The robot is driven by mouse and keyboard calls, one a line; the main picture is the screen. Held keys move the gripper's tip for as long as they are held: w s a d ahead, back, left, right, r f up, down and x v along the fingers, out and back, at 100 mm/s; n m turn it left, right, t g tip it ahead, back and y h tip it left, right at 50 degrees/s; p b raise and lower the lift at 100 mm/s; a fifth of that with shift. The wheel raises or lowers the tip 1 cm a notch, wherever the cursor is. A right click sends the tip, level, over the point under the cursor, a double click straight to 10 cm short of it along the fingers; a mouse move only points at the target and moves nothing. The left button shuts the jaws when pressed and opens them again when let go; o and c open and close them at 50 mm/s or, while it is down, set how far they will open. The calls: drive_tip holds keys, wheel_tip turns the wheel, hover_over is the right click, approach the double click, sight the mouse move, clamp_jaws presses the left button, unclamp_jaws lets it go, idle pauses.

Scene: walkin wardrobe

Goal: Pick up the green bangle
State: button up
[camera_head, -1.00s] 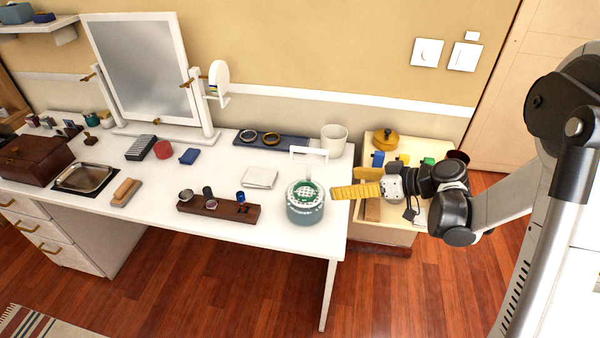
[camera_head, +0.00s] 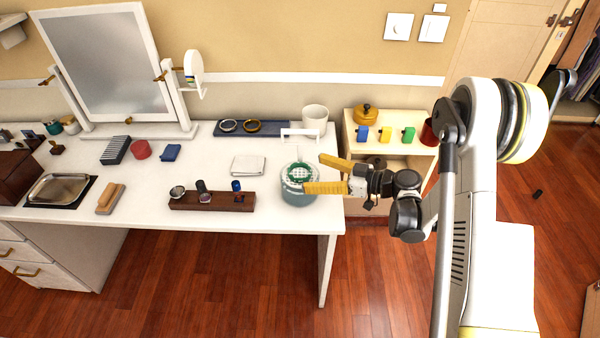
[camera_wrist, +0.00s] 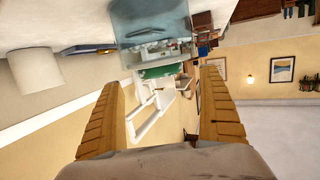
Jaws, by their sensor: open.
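The green bangle (camera_head: 299,172) lies on the perforated pale top of a teal round container (camera_head: 298,192) near the right end of the white dressing table. In the wrist view the green bangle (camera_wrist: 160,71) shows as a green band at the teal container (camera_wrist: 150,20), between the finger ends. My gripper (camera_head: 315,173) is open, with its yellow fingers pointing left, just right of the container's top. The fingers (camera_wrist: 162,82) hold nothing. Whether a finger touches the container or bangle cannot be told.
A white bar stand (camera_head: 300,133) rises behind the container, with a white cup (camera_head: 315,117) farther back. A wooden holder (camera_head: 212,201) and folded cloth (camera_head: 248,165) lie to the left. A low shelf (camera_head: 400,148) with coloured items stands right of the table.

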sight(291, 169)
drive_tip(key=b+x, duration=0.1)
drive_tip(key=x, duration=0.3)
drive_tip(key=shift+f, duration=0.1)
drive_tip(key=shift+s, duration=0.1)
drive_tip(key=c, duration=1.4)
